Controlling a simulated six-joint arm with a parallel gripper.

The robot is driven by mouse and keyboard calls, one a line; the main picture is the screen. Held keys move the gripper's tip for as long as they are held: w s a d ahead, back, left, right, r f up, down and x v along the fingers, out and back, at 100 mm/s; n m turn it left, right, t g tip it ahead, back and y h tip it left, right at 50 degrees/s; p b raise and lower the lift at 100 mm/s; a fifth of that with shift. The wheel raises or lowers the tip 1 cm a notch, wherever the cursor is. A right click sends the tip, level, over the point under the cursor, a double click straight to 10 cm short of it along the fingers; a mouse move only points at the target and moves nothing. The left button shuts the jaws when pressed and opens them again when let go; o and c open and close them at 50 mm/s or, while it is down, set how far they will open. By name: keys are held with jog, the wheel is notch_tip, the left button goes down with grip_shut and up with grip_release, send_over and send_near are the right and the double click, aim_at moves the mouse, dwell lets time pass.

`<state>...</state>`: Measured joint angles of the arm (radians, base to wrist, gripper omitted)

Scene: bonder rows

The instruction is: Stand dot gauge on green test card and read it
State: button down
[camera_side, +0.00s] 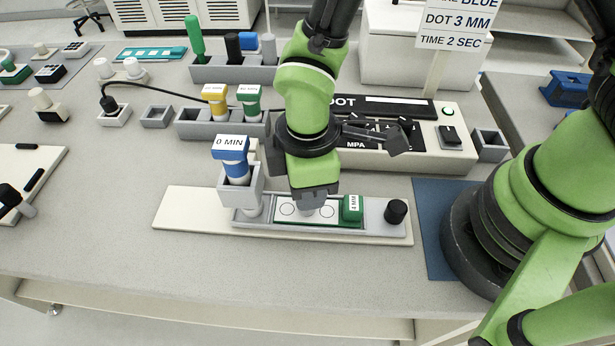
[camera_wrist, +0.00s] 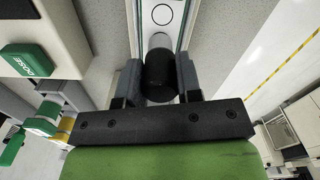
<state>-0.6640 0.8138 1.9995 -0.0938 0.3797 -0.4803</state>
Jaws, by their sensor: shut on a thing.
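The test card (camera_side: 330,211) lies in a grey tray on a pale board. It is white with printed circles and has a green, lettered block (camera_side: 352,208) at its right end. My gripper (camera_side: 317,200) points down over the middle of the card. In the wrist view my gripper (camera_wrist: 160,85) is shut on a black cylinder (camera_wrist: 160,72), seemingly the dot gauge, with a pale foot (camera_side: 308,208) below it. The foot is at the card, but I cannot tell whether it touches. One circle (camera_wrist: 162,14) shows past the gauge in the wrist view.
A blue-capped syringe marked "0 MIN" (camera_side: 230,158) stands in a grey holder left of the tray. A black knob (camera_side: 397,211) is at the tray's right end. The black-fronted dispenser box (camera_side: 440,148) stands behind. A sign (camera_side: 455,22) reads "DOT 3 MM, TIME 2 SEC".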

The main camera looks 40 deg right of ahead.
jog(key=shift+f, duration=0.15)
jog(key=c, duration=0.7)
grip_release()
notch_tip(320, 180, up, 10)
jog(key=s+d+r+m+t+y, duration=0.1)
jog(key=d+r+m+t+y, duration=0.15)
jog(key=d+r+m, duration=0.75)
jog(key=shift+s+d+r+m+t+h, duration=0.1)
jog(key=shift+s+d+r+m+t, duration=0.85)
jog(key=shift+s, duration=0.35)
jog(key=shift+s+d+r+m+t+h, duration=0.1)
jog(key=shift+s+d+r+m+t, duration=0.5)
jog(key=shift+s+d+r+m, duration=0.45)
jog(key=shift+s+d+r+m+t+h, duration=0.1)
jog(key=shift+s+d+r+m+t, duration=0.65)
jog(key=shift+s+m, duration=0.55)
